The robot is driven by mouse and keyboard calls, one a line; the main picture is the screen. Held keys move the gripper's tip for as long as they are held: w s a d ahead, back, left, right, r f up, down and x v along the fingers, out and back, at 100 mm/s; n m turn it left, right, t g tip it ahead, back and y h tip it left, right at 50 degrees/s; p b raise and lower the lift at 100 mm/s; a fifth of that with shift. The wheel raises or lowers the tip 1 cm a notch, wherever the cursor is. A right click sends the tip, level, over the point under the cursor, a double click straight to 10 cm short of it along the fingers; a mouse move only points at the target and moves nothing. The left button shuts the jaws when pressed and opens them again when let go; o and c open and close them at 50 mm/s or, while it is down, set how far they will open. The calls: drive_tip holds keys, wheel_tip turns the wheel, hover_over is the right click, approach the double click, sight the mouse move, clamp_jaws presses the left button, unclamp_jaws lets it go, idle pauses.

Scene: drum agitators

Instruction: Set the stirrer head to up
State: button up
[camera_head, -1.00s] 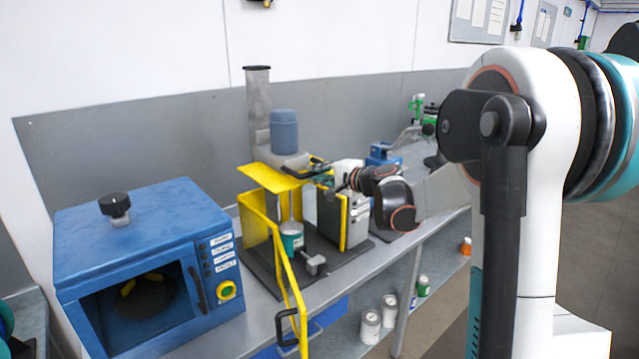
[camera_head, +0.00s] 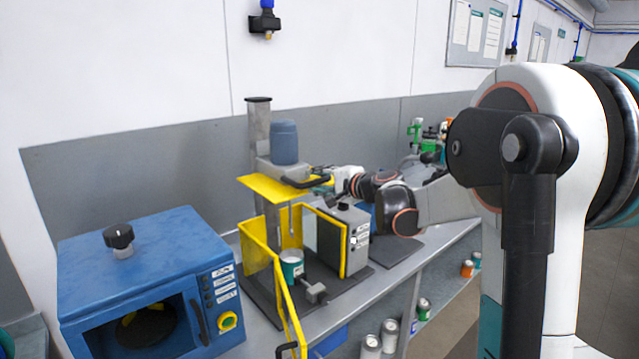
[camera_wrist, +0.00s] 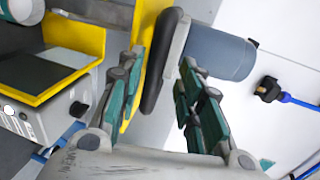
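The stirrer head is a grey block with a blue motor (camera_head: 284,142) on a grey column (camera_head: 259,125). A yellow plate (camera_head: 262,186) and black handle (camera_head: 300,183) are on it; the handle also shows in the wrist view (camera_wrist: 165,60). The stirrer shaft (camera_head: 290,216) hangs above the teal-and-white can (camera_head: 291,266). My gripper (camera_head: 325,179) is at the handle. In the wrist view my gripper's fingers (camera_wrist: 162,80) stand apart, with the handle between them and gaps visible on both sides. Whether any part touches it, I cannot tell.
A yellow guard (camera_head: 256,244) stands around the can, its front panel swung out. A grey control box (camera_head: 352,240) stands right of it. A blue oven (camera_head: 140,255) stands at left. Several containers (camera_head: 390,335) stand on the lower shelf.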

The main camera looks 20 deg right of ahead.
drive_tip(key=shift+f, duration=0.15)
drive_tip(key=v, duration=1.2)
drive_tip(key=shift+w, duration=0.1)
